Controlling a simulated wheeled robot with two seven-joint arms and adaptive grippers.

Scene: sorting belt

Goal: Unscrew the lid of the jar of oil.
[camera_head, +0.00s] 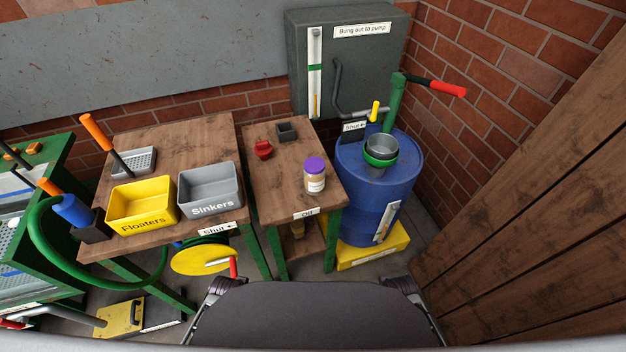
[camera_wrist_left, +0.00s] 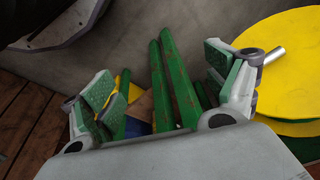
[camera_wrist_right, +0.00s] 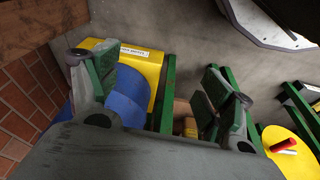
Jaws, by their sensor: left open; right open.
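The jar of oil (camera_head: 315,178) stands upright on the small wooden table marked "Oil" (camera_head: 280,195). It has a purple lid (camera_head: 314,164) on top and a pale label on a cream-coloured body. Neither gripper shows in the head view. In the left wrist view my left gripper (camera_wrist_left: 160,85) is open and empty, with green table legs beyond its fingers. In the right wrist view my right gripper (camera_wrist_right: 155,85) is open and empty, facing green legs and the blue barrel's side. The jar is not visible in either wrist view.
On the small table are a red object (camera_head: 263,149) and a dark square holder (camera_head: 287,131). A blue barrel (camera_head: 360,185) with a green pump stands right. The left table holds a yellow Floaters bin (camera_head: 142,204) and grey Sinkers bin (camera_head: 209,187). A wooden panel (camera_head: 530,200) closes the right.

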